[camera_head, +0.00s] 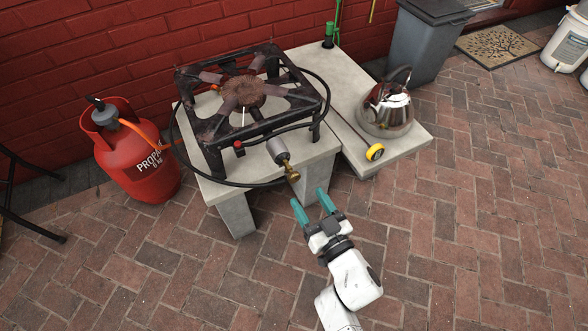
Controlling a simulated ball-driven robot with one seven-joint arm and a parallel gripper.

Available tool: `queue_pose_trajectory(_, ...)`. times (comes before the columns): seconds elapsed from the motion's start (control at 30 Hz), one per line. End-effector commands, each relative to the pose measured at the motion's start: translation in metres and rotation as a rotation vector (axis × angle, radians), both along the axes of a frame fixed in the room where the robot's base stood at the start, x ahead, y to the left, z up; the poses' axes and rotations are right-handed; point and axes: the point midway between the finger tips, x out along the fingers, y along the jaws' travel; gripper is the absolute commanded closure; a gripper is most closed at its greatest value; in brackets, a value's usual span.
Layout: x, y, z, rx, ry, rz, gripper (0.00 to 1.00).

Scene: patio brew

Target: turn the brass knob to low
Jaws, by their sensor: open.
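The brass knob (293,177) sits at the front end of a brass and grey valve (278,151) on the black burner stand (213,158). The valve points toward the front right, past the edge of the concrete slab. My gripper (312,200) is open and empty, with two teal fingers pointing up toward the knob. The fingertips are just below and right of the knob in the picture, with a small gap showing between them and it. Any marking for low is too small to read.
A red propane bottle (136,160) stands left of the slab. A black hose (183,160) loops around the burner. The brick paving (470,230) in front is clear.

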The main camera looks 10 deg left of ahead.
Motion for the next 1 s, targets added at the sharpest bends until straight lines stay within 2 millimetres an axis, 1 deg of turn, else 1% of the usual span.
queue_pose_trajectory(0.17, 0.011, 0.007, -0.003, 0.031, 0.02, 0.0, 0.4)
queue_pose_trajectory(0.5, 0.061, 0.041, -0.004, 0.028, 0.015, 0.002, 0.4)
queue_pose_trajectory(0.63, 0.076, 0.051, -0.004, 0.029, 0.018, 0.001, 0.4)
queue_pose_trajectory(0.8, 0.088, 0.059, -0.002, 0.028, 0.02, 0.0, 0.4)
queue_pose_trajectory(1.0, 0.09, 0.061, -0.001, 0.028, 0.02, 0.0, 0.4)
